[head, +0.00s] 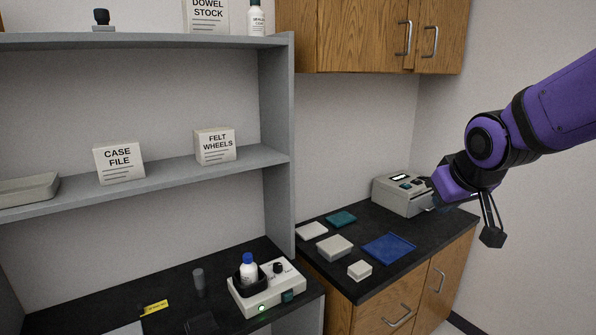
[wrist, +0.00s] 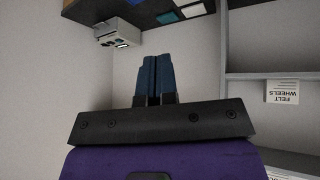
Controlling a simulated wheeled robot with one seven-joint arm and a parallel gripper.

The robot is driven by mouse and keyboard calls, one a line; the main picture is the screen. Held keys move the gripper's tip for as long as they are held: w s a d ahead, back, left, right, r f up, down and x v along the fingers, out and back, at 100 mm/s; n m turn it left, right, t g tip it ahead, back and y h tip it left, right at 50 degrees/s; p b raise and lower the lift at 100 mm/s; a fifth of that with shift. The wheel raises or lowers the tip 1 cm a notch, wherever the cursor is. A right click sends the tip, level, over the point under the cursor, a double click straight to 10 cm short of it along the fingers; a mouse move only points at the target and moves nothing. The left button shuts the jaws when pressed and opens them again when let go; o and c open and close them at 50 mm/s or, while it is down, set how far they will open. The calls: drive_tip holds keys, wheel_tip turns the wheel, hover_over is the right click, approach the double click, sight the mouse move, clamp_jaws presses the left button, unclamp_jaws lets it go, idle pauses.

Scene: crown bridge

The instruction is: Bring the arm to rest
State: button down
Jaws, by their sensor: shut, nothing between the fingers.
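My purple and black arm reaches in from the right edge of the head view. In that view my gripper is mostly hidden behind the wrist, in front of the counter's right part. In the wrist view my gripper (wrist: 153,78) shows two blue fingers side by side, shut with nothing between them. It is in the air and touches nothing that I can see.
A beige machine (head: 398,196) stands at the counter's back, close behind my wrist in the picture. A blue mat (head: 388,249), small boxes and a bottle on a white device (head: 262,297) are left of it. Wooden cabinets (head: 345,38) hang above. Grey shelves (head: 165,174) hold labelled boxes.

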drive_tip(key=s+d+r+m+g, duration=0.1)
drive_tip(key=s+r, duration=0.1)
drive_tip(key=s, duration=0.7)
drive_tip(key=s+d+r+m+g, duration=0.1)
drive_tip(key=s+d+r, duration=0.1)
drive_tip(key=s, duration=0.8)
drive_tip(key=shift+s+d+r+m, duration=0.25)
drive_tip(key=shift+s+d+m, duration=0.05)
